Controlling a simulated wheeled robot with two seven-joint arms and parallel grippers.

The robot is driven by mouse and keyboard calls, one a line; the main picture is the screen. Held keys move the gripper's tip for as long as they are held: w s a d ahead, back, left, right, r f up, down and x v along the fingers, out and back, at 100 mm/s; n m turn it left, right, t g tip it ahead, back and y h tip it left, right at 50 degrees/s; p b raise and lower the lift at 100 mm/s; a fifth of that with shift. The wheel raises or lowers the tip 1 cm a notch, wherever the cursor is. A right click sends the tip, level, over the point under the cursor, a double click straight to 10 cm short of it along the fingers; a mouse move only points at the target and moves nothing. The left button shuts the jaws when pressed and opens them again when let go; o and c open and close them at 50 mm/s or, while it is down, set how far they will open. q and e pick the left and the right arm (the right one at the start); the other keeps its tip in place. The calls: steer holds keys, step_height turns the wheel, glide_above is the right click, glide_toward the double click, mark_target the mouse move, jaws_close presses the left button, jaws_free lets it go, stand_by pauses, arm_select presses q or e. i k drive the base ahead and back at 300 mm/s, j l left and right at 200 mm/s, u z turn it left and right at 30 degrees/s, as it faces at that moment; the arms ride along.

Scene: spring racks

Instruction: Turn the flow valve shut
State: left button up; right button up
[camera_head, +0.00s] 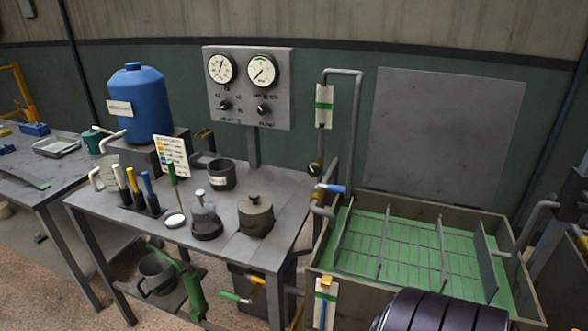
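Several small valves show on the pipes around the green-floored basin. One with a blue lever (334,188) sits on the pipe at the basin's upper left corner, its lever pointing sideways to the right. A second valve with a green lever (236,297) sits low beneath the table's right side, its lever pointing left. A third valve with a yellow body (326,282) is at the bottom, in front of a white label plate, with a blue lever hanging down. I cannot tell which one is the flow valve. Neither gripper is in view.
A gauge panel (247,88) stands behind the metal table (226,235), which carries a blue tank (137,103), tools and dark pots. The basin (413,262) with upright dividers is at right. A dark ribbed cylinder (440,312), possibly mine, covers its front edge.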

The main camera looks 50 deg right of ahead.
mark_target(314, 169)
steer(key=i+l+z, duration=0.15)
steer(key=i+z, duration=0.7)
steer(key=z, duration=0.15)
